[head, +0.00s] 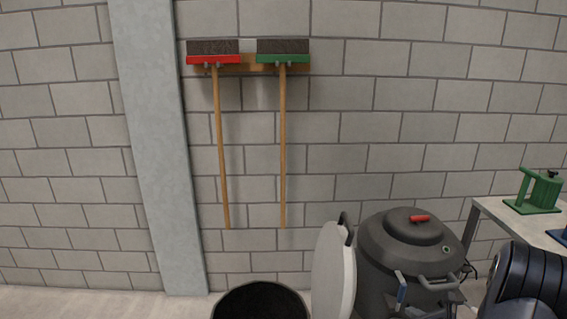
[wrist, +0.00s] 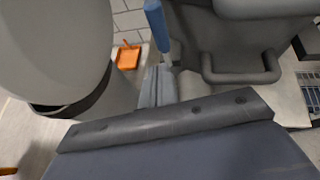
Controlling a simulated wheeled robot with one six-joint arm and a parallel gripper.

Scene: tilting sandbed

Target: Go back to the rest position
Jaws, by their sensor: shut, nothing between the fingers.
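My gripper (wrist: 158,88) shows in the wrist view as narrow grey fingers, closed together and empty, beyond a wide dark bar with bolts. A blue handle (wrist: 157,25) stands just past the fingertips; I cannot tell whether they touch. In the head view my arm enters at the lower right, and the gripper cannot be clearly made out there.
A pale round lid (head: 333,270) stands upright left of the pot, with a black bin (head: 260,302) further left. A table (head: 500,215) with a green device (head: 535,192) is at right. Two brooms, red (head: 213,59) and green (head: 282,58), hang on the wall. An orange dustpan (wrist: 128,58) lies beyond.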

